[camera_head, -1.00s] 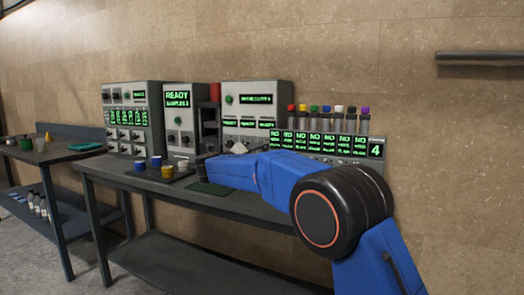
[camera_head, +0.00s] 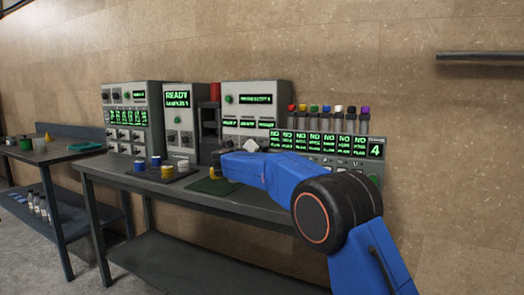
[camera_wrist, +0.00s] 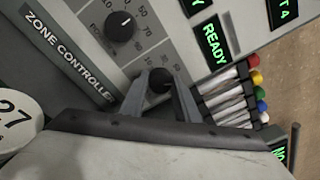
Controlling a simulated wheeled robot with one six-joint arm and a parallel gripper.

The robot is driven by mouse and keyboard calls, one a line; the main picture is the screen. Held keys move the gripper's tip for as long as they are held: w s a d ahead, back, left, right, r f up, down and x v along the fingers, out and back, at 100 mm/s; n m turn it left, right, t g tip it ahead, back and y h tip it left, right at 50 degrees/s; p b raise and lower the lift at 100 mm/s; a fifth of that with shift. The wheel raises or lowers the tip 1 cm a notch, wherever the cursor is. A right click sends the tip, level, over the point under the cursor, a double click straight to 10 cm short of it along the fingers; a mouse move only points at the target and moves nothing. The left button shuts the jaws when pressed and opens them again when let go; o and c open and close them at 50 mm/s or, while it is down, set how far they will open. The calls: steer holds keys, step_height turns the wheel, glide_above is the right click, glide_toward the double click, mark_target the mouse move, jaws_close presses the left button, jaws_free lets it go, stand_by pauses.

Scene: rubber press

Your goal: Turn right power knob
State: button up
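The zone controller (camera_head: 285,91) is a grey box on the bench with green displays. Its sloped face fills the upper part of the wrist view, with the label "ZONE CONTROLLER" (camera_wrist: 68,55) running diagonally. One black knob with a white pointer (camera_wrist: 120,25) sits on a numbered dial at the upper left. A second black knob (camera_wrist: 160,81) lies between the fingertips of my gripper (camera_wrist: 161,78). The fingers are apart, one on each side of it; contact is not clear. I cannot tell for certain that this is the right-hand knob. In the head view my arm hides the fingers.
Other grey panels (camera_head: 155,90) stand left on the bench. Coloured-cap tubes (camera_head: 327,115) stand right, also close to my gripper in the wrist view (camera_wrist: 258,95). A green mat (camera_head: 208,187) and small cups (camera_head: 155,161) lie in front. A wall rail (camera_head: 480,56) is upper right.

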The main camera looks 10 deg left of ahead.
steer(key=c, duration=0.3)
steer(key=shift+m, duration=1.6)
steer(key=o, duration=1)
steer(key=shift+s+a, duration=0.1)
steer(key=shift+s, duration=0.05)
steer(key=v, duration=1.7)
steer(key=shift+s+r, duration=0.1)
steer(key=shift+r, duration=0.2)
